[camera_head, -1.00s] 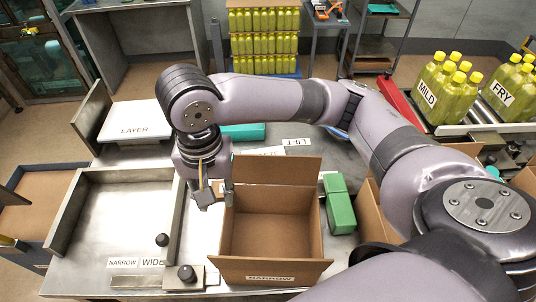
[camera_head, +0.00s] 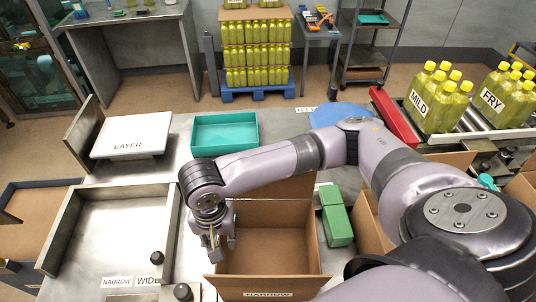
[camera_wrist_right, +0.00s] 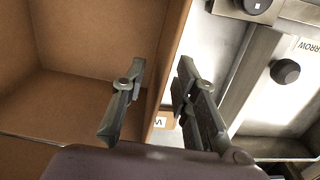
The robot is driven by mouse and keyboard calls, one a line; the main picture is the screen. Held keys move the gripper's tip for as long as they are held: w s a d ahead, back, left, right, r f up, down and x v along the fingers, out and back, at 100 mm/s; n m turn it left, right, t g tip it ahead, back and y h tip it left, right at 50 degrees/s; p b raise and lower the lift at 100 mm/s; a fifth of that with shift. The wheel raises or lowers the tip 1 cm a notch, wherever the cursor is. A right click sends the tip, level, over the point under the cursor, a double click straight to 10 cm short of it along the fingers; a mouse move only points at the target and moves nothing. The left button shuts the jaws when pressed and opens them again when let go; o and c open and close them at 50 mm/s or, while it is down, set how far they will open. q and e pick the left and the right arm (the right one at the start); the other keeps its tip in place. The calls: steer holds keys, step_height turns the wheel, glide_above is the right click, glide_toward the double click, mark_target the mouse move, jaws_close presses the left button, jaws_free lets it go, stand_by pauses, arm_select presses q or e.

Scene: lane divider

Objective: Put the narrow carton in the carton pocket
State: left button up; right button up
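The narrow carton (camera_head: 268,283) is an open brown box with a NARROW label on its front flap. It stands upright at the table's front middle and looks empty. My right gripper (camera_head: 217,243) is at its left wall. In the right wrist view the gripper (camera_wrist_right: 158,105) is open, with one finger over the carton's inside (camera_wrist_right: 60,80) and the other outside, the wall between them. I cannot tell whether the fingers touch it. The metal-walled pocket (camera_head: 112,245), with NARROW and WIDE labels at its front, lies empty to the left. My left gripper is not in view.
Black knobs (camera_head: 157,258) stand at the pocket's front right. A white LAYER board (camera_head: 132,135) and a teal tray (camera_head: 224,132) lie behind. A green block (camera_head: 336,215) is right of the carton, beside another brown box (camera_head: 368,215). My right arm spans above the carton's back.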

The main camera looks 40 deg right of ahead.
steer(key=shift+w+f+p, duration=0.1)
steer(key=shift+f+p, duration=0.2)
steer(key=shift+f, duration=1.7)
steer(key=shift+c, duration=0.5)
jaws_close()
